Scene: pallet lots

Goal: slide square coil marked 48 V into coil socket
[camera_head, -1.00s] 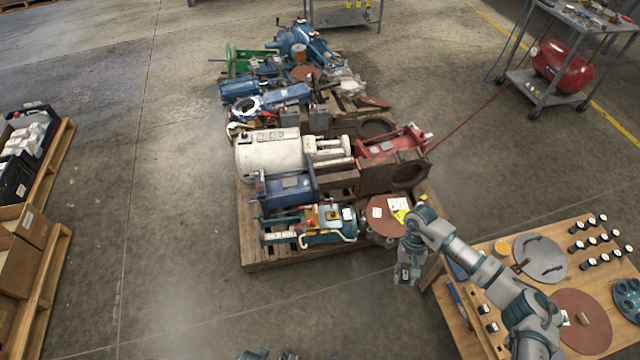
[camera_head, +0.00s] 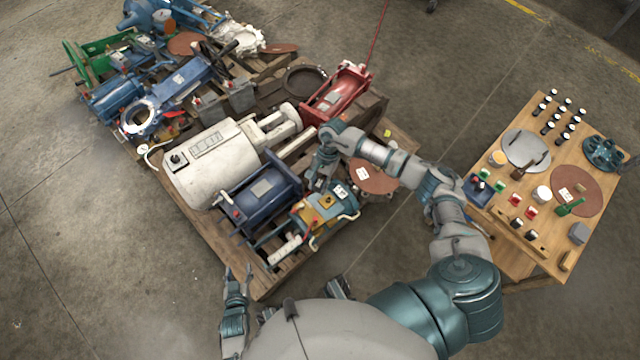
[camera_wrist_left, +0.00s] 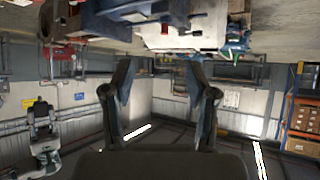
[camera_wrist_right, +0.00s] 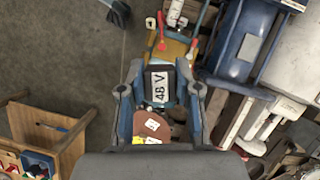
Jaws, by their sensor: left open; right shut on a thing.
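The square coil (camera_wrist_right: 159,87) is dark with a white label reading 48 V. In the right wrist view it sits between the fingers of my right gripper (camera_wrist_right: 159,78), which is shut on it. In the head view the right gripper (camera_head: 317,180) is over the pallet, just above the teal and yellow machine (camera_head: 322,204). The machine's yellow part (camera_wrist_right: 177,48) shows just beyond the coil in the right wrist view. I cannot make out the coil socket. My left gripper (camera_head: 238,272) is open and empty off the pallet's front edge; its spread fingers show in the left wrist view (camera_wrist_left: 160,85).
A blue machine (camera_head: 262,194), a white cylinder (camera_head: 212,160) and a red machine (camera_head: 335,95) crowd the wooden pallet (camera_head: 262,283). A brown disc (camera_head: 372,177) lies right of the right gripper. A wooden bench (camera_head: 530,245) with small parts stands at right, with clear floor between.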

